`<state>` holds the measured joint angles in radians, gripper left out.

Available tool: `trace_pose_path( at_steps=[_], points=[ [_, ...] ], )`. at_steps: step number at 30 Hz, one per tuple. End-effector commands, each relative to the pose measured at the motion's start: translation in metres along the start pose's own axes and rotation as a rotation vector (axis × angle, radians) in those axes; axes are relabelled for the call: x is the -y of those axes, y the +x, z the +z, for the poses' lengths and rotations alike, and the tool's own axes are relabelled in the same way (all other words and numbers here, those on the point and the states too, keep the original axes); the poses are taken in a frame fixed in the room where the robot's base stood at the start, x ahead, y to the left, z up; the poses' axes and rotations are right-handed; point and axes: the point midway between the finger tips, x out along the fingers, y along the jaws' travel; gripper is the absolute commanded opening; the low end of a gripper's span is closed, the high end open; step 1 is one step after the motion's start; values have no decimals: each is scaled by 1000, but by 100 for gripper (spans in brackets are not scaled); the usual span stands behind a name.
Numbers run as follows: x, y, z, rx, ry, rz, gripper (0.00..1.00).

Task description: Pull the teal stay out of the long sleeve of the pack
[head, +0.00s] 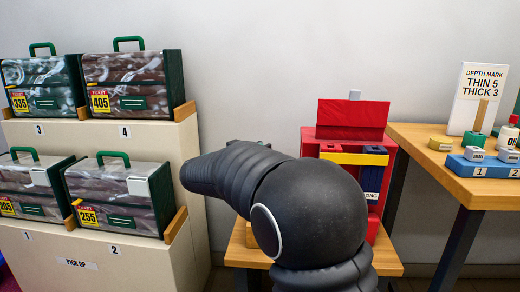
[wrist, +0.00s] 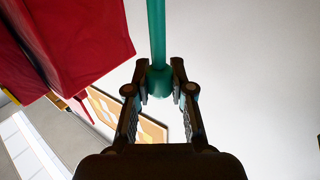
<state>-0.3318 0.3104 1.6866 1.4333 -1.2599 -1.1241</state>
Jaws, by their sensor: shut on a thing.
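The red pack (head: 345,135) stands on a low wooden stand, with a yellow band and a dark blue sleeve block (head: 372,160) marked "LONG" on its right side. My arm covers its lower left part. In the wrist view the red pack (wrist: 80,40) fills the upper left. The teal stay (wrist: 157,35) is a thin rod with a thicker end between my fingers. My gripper (wrist: 160,82) is shut on that thick end. The rod runs off the top edge, so its far end and any link to the sleeve are hidden. My gripper is hidden in the head view.
Several camo-patterned boxes with green handles (head: 130,95) sit on a cream stepped shelf (head: 150,262) at left. A wooden table (head: 425,150) at right holds blue blocks (head: 485,165) and a depth sign (head: 478,95). The wooden stand (head: 390,262) is below the pack. The wall behind is bare.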

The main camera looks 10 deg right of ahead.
Motion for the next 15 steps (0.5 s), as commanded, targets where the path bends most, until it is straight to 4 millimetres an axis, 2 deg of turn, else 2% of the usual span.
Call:
trace_pose_path(
  at_steps=[15],
  points=[
    [0, 0, 11, 0, -1, 0, 0]
  ],
)
